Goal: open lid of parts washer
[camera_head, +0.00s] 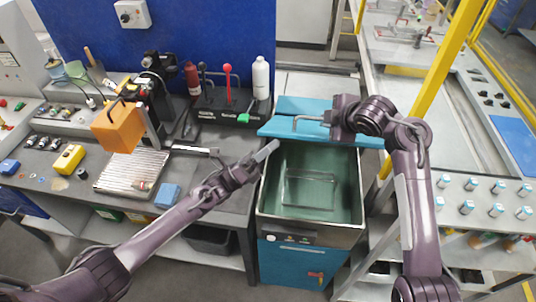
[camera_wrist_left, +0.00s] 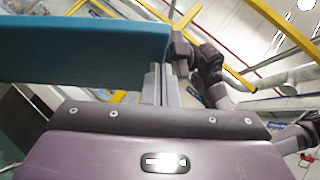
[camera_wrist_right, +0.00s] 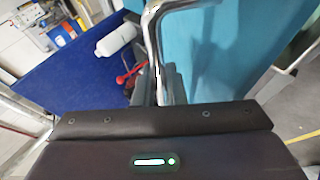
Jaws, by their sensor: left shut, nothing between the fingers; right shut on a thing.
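The parts washer is a grey steel basin (camera_head: 262,212) with a blue lower cabinet (camera_head: 290,258). Its blue lid (camera_head: 300,106) is raised off the basin at the back, so the green interior with a wire basket (camera_head: 308,190) shows. The lid's metal bar handle (camera_head: 306,120) also shows in the right wrist view (camera_wrist_right: 150,30). My right gripper (camera_head: 330,118) is shut on the handle. My left gripper (camera_head: 272,147) is shut and empty by the basin's left rear corner, near the lid's edge; in the left wrist view the lid (camera_wrist_left: 80,48) is close beyond the fingers (camera_wrist_left: 162,85).
A workbench (camera_head: 60,185) on the left carries an orange block (camera_head: 118,127), a metal plate (camera_head: 132,172) and a blue box (camera_head: 167,195). A white bottle (camera_head: 261,78) and a red bottle (camera_head: 192,78) stand behind. A yellow post (camera_head: 440,70) rises on the right.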

